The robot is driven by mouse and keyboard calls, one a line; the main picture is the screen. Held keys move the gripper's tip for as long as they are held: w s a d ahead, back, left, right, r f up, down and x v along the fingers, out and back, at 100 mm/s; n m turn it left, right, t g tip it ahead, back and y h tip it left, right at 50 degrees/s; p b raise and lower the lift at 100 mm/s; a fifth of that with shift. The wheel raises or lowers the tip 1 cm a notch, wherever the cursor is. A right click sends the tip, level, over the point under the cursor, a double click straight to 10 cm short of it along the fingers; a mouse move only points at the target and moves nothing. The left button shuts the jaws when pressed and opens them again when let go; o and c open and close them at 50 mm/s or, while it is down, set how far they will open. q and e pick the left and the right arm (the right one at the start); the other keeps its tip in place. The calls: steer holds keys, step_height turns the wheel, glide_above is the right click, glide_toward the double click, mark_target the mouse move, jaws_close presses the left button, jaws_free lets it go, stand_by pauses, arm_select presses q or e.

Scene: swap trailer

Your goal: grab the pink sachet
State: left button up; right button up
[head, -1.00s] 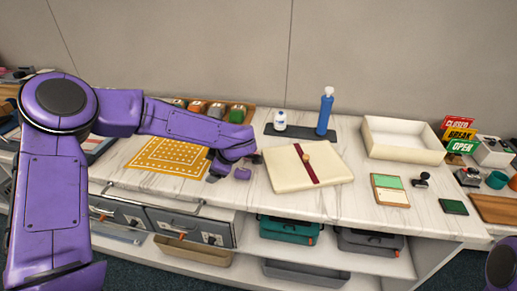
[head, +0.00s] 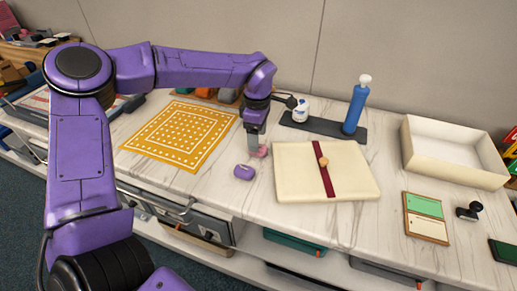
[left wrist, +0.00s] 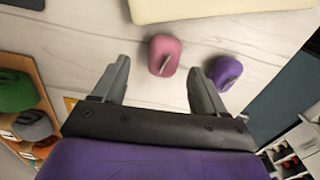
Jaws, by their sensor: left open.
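The pink sachet (left wrist: 164,55) lies on the white marble counter. In the left wrist view it sits just ahead of and between the fingertips. In the head view only a bit of the pink sachet (head: 262,151) shows beside the fingers. My left gripper (head: 256,149) points down at it, open and empty. In the left wrist view my left gripper (left wrist: 159,70) has one finger on each side of the sachet's line. I cannot tell whether the fingers touch it. My right gripper is not in view.
A purple sachet (head: 243,172) lies close by, just outside one finger in the left wrist view (left wrist: 226,72). A cream folder (head: 300,180) with a red band lies right, a yellow patterned cloth (head: 180,137) left. A white bottle (head: 301,111) and blue bottle (head: 355,106) stand behind.

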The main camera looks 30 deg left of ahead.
mark_target(263, 149)
arm_select(q)
steer(key=f, duration=0.4)
steer(key=shift+s+a, duration=0.15)
steer(key=shift+s, duration=0.2)
steer(key=shift+r, duration=0.1)
steer(key=c, duration=1.1)
steer(key=shift+w, duration=0.1)
